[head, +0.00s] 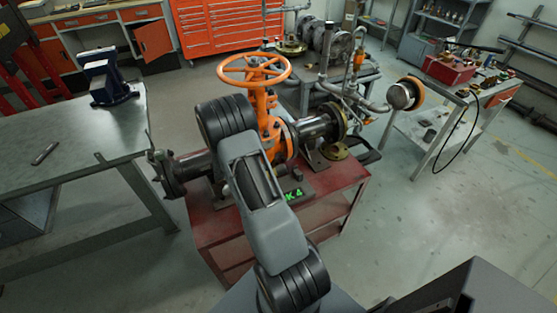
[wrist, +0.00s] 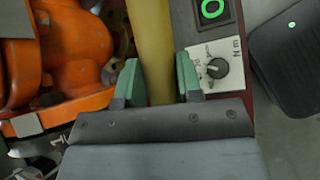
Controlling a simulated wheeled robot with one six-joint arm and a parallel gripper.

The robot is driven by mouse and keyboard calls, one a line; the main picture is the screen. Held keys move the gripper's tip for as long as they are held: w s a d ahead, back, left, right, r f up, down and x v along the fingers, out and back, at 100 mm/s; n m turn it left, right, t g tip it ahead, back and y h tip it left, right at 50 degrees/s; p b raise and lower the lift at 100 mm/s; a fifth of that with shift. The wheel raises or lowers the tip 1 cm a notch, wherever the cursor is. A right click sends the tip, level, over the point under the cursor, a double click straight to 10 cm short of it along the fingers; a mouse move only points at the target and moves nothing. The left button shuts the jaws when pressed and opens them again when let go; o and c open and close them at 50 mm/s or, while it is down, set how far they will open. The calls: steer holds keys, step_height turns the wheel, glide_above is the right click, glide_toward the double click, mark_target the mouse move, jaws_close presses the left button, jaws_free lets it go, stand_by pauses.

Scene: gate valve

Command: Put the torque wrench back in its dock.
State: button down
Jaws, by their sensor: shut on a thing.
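My gripper (wrist: 160,80) has green finger pads on both sides of a yellow bar, which I take to be the torque wrench (wrist: 151,40), and is shut on it. The bar runs up out of the top of the wrist view, so its far end is hidden. In the head view my arm hides the gripper and the wrench. I cannot make out the dock in either view.
The orange gate valve (head: 262,110) with its handwheel (head: 254,69) stands on a red cart (head: 220,232); its orange body (wrist: 80,60) is close left of the gripper. A knob panel (wrist: 213,67) lies close right. A steel bench (head: 75,140) stands left.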

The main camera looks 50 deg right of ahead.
steer(key=s+d+r+n+g+y+p, duration=0.1)
steer(key=d+y, duration=0.3)
steer(key=d, duration=0.6)
steer(key=shift+s+n+g+p, duration=0.15)
steer(key=shift+n+g+p, duration=0.25)
steer(key=shift+n+p, duration=0.3)
steer(key=shift+d+r, duration=0.1)
steer(key=shift+r, duration=0.15)
steer(key=shift+f+b, duration=2.8)
steer(key=shift+f, duration=1)
